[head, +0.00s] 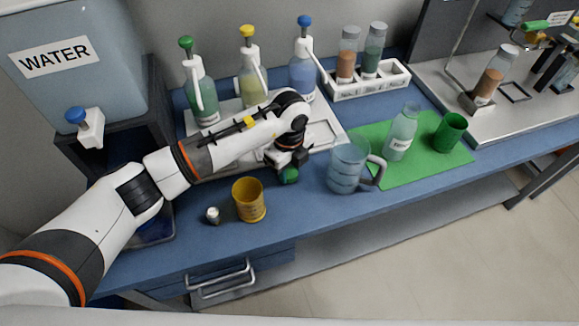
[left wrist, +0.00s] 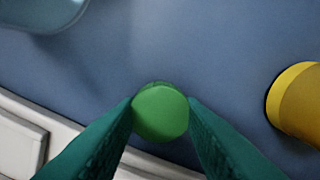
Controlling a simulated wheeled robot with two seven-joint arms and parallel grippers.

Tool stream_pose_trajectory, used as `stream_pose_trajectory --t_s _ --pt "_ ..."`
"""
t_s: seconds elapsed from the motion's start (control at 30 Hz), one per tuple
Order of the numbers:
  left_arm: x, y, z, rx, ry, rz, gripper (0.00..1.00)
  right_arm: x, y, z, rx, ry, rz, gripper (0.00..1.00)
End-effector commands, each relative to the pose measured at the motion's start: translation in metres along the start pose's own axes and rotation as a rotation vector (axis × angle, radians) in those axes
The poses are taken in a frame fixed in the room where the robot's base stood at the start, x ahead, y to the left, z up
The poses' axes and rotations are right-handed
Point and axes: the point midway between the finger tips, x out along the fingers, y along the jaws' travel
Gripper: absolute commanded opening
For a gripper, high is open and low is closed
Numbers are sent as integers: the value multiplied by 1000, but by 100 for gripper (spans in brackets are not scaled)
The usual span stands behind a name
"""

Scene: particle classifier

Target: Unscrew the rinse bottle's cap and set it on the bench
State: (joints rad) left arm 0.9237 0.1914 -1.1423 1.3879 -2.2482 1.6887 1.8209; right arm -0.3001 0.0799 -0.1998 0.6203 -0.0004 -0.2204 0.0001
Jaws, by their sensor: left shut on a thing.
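The rinse bottle (head: 402,137) stands upright on the green mat (head: 428,172) in the head view. It is translucent pale green with a white label, and no cap shows on its neck. My left gripper (head: 289,172) is well to the left of the bottle, low over the blue bench (head: 310,215). It is shut on a round green cap (head: 289,177), which shows between the two fingertips in the left wrist view (left wrist: 161,112). I cannot tell whether the cap touches the bench. My right gripper is not in view.
A yellow cup (head: 249,201) and a small white-topped item (head: 212,215) stand left of the gripper. A clear jug (head: 346,168) is close on its right. A green cup (head: 450,132) stands on the mat. A white tray (head: 325,133) with pump bottles is behind.

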Motion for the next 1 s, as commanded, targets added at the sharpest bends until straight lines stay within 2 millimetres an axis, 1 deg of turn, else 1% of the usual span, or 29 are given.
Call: stream_pose_trajectory --t_s 0.07,0.27,0.37,0.4,0.47,0.5,0.53,0.8,0.87,0.93,1.0 --pt "4 0 0 1 1 0 7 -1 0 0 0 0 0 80" --pt "4 0 0 1 1 1 7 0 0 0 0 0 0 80" --pt "8 0 0 1 1 1 7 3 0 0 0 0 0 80" --pt "8 0 0 1 1 1 36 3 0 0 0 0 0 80" --pt "7 0 0 1 1 1 46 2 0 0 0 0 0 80" --pt "7 0 0 1 1 1 52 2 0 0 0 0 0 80" --pt "7 0 0 1 1 1 56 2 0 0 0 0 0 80" --pt "6 0 0 1 1 1 56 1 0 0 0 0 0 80" --pt "2 0 0 1 1 1 56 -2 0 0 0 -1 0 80" --pt "-2 1 0 1 1 4 56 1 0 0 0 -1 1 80" --pt "-12 1 0 1 1 5 56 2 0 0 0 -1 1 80"
